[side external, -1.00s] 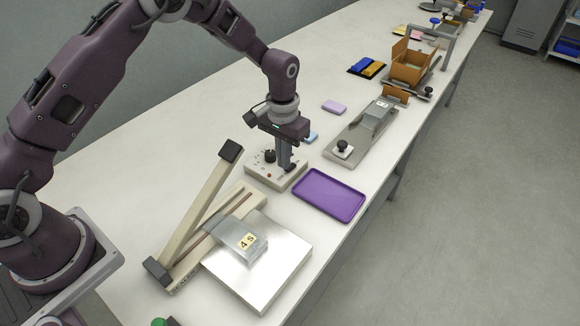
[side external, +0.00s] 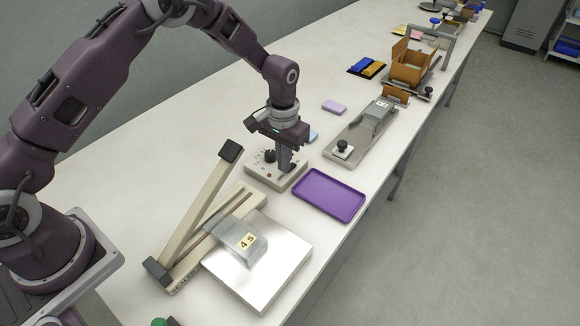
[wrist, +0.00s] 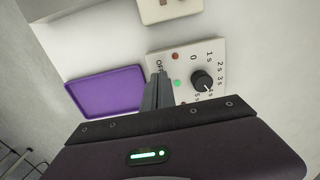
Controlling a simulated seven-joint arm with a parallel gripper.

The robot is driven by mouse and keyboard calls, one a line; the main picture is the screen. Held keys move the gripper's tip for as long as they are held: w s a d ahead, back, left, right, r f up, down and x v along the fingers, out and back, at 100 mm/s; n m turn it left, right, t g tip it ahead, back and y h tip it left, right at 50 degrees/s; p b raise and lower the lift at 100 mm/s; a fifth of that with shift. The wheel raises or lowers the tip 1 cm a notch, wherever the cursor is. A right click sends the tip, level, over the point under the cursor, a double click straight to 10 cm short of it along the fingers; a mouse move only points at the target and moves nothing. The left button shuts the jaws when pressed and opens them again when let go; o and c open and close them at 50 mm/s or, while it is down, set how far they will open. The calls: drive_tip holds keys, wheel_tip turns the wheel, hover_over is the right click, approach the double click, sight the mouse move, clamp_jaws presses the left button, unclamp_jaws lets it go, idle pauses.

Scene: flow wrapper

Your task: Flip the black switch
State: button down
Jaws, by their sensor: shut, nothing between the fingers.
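A pale control box (side external: 262,177) sits on the bench, with a round black knob (side external: 269,156) on top. In the wrist view its panel (wrist: 217,60) shows the knob (wrist: 202,81) beside a seconds scale, a green light (wrist: 177,84), a red dot (wrist: 175,57) and an "OFF" label. My gripper (side external: 286,168) is shut and empty, pointing down at the box. In the wrist view its fingertips (wrist: 161,76) are right by the "OFF" label. The black switch cannot be made out; the fingers may hide it. Whether they touch the panel is unclear.
A purple tray (side external: 328,194) lies right of the box. A sealer with a raised arm (side external: 203,207) and a metal plate (side external: 283,262) stands in front, with a clear bag marked "4 s" (side external: 238,243). A grey fixture (side external: 345,152) is behind the tray.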

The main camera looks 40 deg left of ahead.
drive_tip(key=shift+f, duration=0.45)
drive_tip(key=shift+r, duration=0.1)
wheel_tip(320, 180, up, 6)
drive_tip(key=shift+f, duration=0.1)
drive_tip(key=s+a+r+t, duration=0.1)
drive_tip(key=s+r, duration=0.5)
drive_tip(key=r, duration=0.4)
drive_tip(key=s+a+r+t, duration=0.2)
drive_tip(key=s+r, duration=0.4)
drive_tip(key=r, duration=0.5)
drive_tip(key=s+a+r+t, duration=0.1)
drive_tip(key=s+r+t, duration=0.1)
drive_tip(key=s, duration=1.8)
drive_tip(key=shift+a+t, duration=0.3)
